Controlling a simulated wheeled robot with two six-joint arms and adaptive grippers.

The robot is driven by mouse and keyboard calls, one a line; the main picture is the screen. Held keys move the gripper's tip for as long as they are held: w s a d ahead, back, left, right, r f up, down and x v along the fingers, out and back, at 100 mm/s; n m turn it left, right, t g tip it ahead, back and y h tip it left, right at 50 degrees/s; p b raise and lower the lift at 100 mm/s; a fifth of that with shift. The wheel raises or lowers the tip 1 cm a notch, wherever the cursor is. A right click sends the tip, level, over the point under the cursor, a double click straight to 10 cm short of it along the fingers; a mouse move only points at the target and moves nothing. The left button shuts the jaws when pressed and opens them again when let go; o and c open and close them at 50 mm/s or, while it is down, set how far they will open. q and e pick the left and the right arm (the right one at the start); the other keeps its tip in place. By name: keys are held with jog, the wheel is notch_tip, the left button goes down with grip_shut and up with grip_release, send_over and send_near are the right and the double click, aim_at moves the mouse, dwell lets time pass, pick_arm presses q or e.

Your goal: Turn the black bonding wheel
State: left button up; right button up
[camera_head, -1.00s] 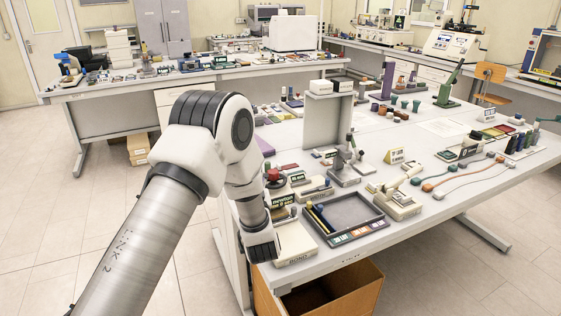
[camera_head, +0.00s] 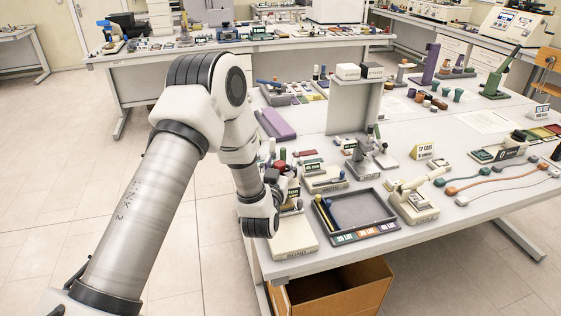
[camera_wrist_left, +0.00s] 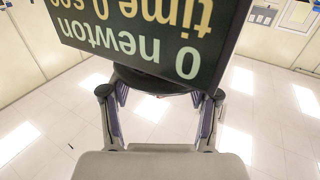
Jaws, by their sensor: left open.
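The bonding tester's pale base (camera_head: 297,241) stands at the table's near left corner. Its dark display (camera_head: 291,189) is partly hidden behind my left wrist. In the left wrist view the display (camera_wrist_left: 140,35) appears upside down, reading 0 newton. A black rounded part, apparently the bonding wheel (camera_wrist_left: 150,80), shows just under it, with its far side hidden by the display. My left gripper (camera_wrist_left: 158,110) is open, with its fingers apart on either side of the wheel. I cannot tell whether they touch it. The left gripper's end (camera_head: 259,217) is beside the tester; its fingers are hidden there.
A dark tray (camera_head: 357,211) lies right of the tester, with a cream device (camera_head: 413,203) beyond it. A grey upright stand (camera_head: 354,107) rises behind. A cardboard box (camera_head: 335,291) is below the table. The floor on the left is clear.

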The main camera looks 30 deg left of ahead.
pick_arm(q)
jog(key=shift+s, duration=0.15)
grip_shut()
jog(key=shift+f+y+b, duration=0.1)
jog(key=shift+y+b, duration=0.2)
jog(key=shift+b, duration=0.1)
jog(key=shift+d+n+g+y+b, duration=0.1)
jog(key=shift+n+g+y+b, duration=0.5)
jog(key=shift+n+y+b, duration=0.35)
jog(key=shift+n+g+y+b, duration=0.35)
jog(key=shift+n+g+y, duration=0.4)
jog(key=shift+y, duration=0.3)
jog(key=shift+r, duration=0.2)
grip_release()
jog(key=shift+f, duration=0.1)
